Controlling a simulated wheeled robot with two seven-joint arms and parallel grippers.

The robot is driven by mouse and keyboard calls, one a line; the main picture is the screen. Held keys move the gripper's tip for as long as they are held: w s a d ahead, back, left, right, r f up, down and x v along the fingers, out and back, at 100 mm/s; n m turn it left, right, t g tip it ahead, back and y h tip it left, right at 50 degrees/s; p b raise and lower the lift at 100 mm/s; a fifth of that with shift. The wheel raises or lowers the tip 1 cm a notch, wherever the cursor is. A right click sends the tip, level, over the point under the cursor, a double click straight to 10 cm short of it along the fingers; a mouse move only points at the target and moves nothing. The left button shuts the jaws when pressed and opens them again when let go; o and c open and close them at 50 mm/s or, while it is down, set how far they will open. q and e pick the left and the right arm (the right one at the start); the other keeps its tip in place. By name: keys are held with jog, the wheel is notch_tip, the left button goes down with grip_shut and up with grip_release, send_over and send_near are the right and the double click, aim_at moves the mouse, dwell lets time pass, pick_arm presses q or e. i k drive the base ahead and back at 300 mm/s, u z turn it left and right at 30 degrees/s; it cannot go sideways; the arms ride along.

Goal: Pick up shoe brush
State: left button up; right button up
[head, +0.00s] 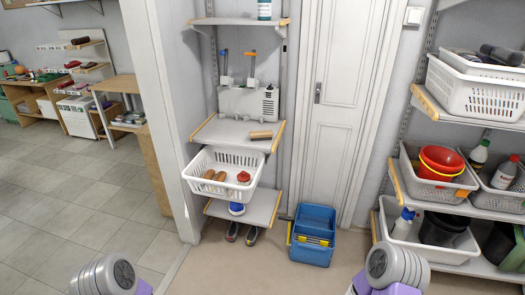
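In the head view, a small block with a tan wooden top and a darker underside (261,135), which looks like a brush, lies on the middle shelf (228,134) left of the door. Below it, a white basket (222,178) holds brown, brush-like items (214,175) and a red round item (243,177). I cannot tell for certain which of these is the shoe brush. Parts of my arms show at the bottom left and bottom right, well short of the shelves. Neither gripper's fingers are in view.
A blue bucket (312,235) stands on the floor before the closed white door (334,110). Shoes (241,235) sit under the lowest shelf. Shelves at right hold white baskets (475,92), a red bowl (440,162) and bottles. A wall edge (167,110) stands left of the shelves. The floor before them is clear.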

aim_at(265, 136)
jog(key=u, duration=1.05)
jog(key=i, duration=1.3)
jog(key=z, duration=0.05)
